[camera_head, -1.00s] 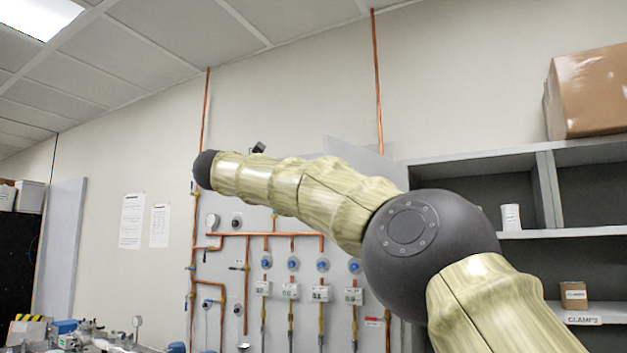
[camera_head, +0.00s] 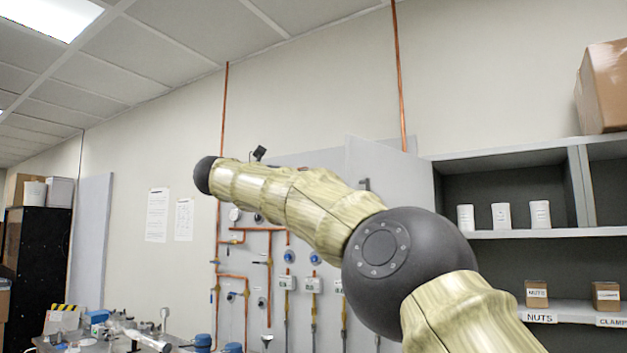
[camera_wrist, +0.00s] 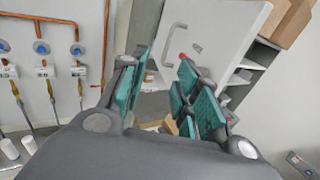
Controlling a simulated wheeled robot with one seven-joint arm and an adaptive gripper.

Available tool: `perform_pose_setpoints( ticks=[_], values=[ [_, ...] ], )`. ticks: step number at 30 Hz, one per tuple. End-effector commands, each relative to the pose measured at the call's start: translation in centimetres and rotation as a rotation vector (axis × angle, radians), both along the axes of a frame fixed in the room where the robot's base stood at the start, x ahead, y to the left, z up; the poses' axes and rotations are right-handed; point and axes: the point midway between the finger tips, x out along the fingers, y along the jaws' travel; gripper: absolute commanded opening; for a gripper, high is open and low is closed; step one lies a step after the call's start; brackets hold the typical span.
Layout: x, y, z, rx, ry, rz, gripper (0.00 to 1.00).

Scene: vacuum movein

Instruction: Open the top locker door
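The locker door (camera_head: 395,180) is a pale grey panel in the head view. It stands swung out at the left side of the shelved locker, and the upper shelf interior is exposed. A dark handle (camera_head: 364,184) shows on its face, partly behind my arm. In the wrist view the door (camera_wrist: 225,28) is at the top centre, with a curved grey handle (camera_wrist: 172,42) on it. My gripper (camera_wrist: 165,63) has its teal-padded fingers spread apart, with nothing seen between the pads. The handle appears beyond the fingertips; contact is not visible. My gripper is hidden in the head view.
The locker shelves hold white containers (camera_head: 501,216) and small boxes (camera_head: 537,293). A large carton (camera_head: 603,88) sits on top at the right. Copper pipes (camera_head: 270,270) and gauges line the wall left of the door. A cluttered bench (camera_head: 100,338) stands lower left.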

Motion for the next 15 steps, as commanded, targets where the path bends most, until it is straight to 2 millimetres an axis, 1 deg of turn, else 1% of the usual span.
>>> perform_pose_setpoints(
  ticks=[10, 15],
  values=[
    [0.2, 1.9, 0.2, 0.0, 0.0, 0.001, 0.32],
    [0.3, 2.5, 0.1, 0.0, 0.0, 0.001, 0.32]
  ],
)
